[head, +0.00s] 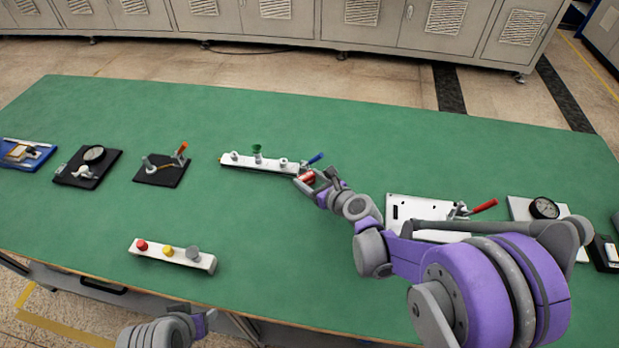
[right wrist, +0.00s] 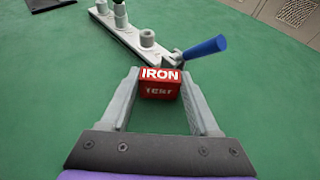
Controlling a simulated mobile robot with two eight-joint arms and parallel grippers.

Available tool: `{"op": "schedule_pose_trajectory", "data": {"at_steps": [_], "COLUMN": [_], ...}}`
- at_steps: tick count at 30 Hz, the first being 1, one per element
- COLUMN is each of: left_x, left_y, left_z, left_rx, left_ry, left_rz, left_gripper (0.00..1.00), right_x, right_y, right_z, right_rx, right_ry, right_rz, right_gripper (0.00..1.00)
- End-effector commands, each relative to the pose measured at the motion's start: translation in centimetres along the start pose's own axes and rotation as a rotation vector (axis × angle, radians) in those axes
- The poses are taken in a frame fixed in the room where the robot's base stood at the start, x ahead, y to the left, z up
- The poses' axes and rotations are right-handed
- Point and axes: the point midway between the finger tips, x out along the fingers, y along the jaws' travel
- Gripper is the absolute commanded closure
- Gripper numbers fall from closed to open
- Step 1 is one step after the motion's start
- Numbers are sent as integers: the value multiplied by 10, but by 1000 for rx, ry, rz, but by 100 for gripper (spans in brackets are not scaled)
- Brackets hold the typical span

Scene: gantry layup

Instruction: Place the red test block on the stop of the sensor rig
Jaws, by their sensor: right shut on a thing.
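The red test block (head: 308,176) is held between the fingers of my right gripper (head: 309,182). In the right wrist view the block (right wrist: 160,83) shows white lettering, "IRON" on its top, between the two fingertips (right wrist: 160,90).
A white bar with red, yellow and grey knobs (head: 187,262) lies nearer. Black fixtures (head: 165,169) stand left. A white plate with a red-handled clamp (head: 412,208) and a dial gauge (head: 543,208) lie right, by my right arm. The green table is clear between.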

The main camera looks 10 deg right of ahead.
Motion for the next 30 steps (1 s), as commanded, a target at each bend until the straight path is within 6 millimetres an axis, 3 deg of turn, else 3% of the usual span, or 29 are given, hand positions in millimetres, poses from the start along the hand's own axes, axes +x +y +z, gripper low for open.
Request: {"op": "schedule_pose_trajectory", "data": {"at_steps": [1, 6, 18, 30], "left_x": [2, 1, -5, -9], "left_y": [0, 0, 0, 0], "left_z": [1, 0, -3, -5], "left_rx": [0, 0, 0, 0], "left_ry": [-1, 0, 2, 3], "left_rz": [0, 0, 0, 0], "left_gripper": [40, 40, 40, 40], "right_x": [1, 0, -4, -86], "right_y": [0, 0, -1, -1], "right_z": [-2, -1, 6, 4], "right_rx": [0, 0, 1, 2], "right_ry": [0, 0, -1, -1], "right_rz": [0, -1, -2, -5], "right_gripper": [36, 8, 8, 8]}}
